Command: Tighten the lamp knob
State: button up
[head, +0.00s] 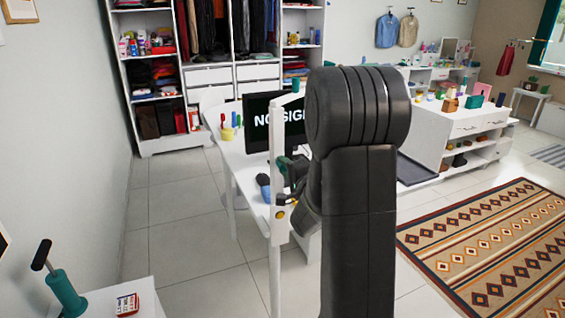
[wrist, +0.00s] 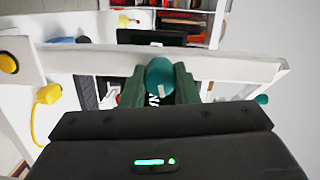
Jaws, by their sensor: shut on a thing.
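A tall white lamp post (head: 279,190) stands in front of the desk in the head view. The same white bar (wrist: 220,67) crosses the wrist view. My gripper (wrist: 159,84) has its dark green fingers on both sides of a rounded teal knob (wrist: 160,72) and is shut on it. The knob is at the bar; the fingers hide its sides. In the head view my gripper (head: 291,168) is beside the post, partly hidden by my dark arm. A yellow knob (wrist: 8,63) sits lower on the post, also visible in the head view (head: 280,214).
A white desk (head: 247,180) with a monitor (head: 258,122) stands behind the post. An open wardrobe (head: 160,143) is at the back. A low white cabinet (head: 470,125) and a patterned rug (head: 500,250) are on the right. Tiled floor (head: 175,215) is clear on the left.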

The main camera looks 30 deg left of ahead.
jog(key=o, duration=1.1)
jog(key=shift+c, duration=0.3)
jog(key=shift+f+n+b, duration=0.15)
jog(key=shift+n+b, duration=0.85)
jog(key=shift+b, duration=0.05)
jog(key=n+h+b, duration=0.1)
jog(key=n+b, duration=0.3)
jog(key=n, duration=0.1)
jog(key=shift+n+b, duration=0.3)
jog(key=shift+n, duration=0.1)
jog(key=n+b, duration=0.3)
jog(key=b, duration=0.1)
jog(key=shift+n+h, duration=0.3)
jog(key=shift+n, duration=0.1)
jog(key=n+b, duration=0.3)
jog(key=b, duration=0.1)
jog(key=shift+t, duration=0.3)
jog(key=shift+n+h+b, duration=0.3)
jog(key=shift+n+b, duration=0.05)
jog(key=shift+n, duration=0.25)
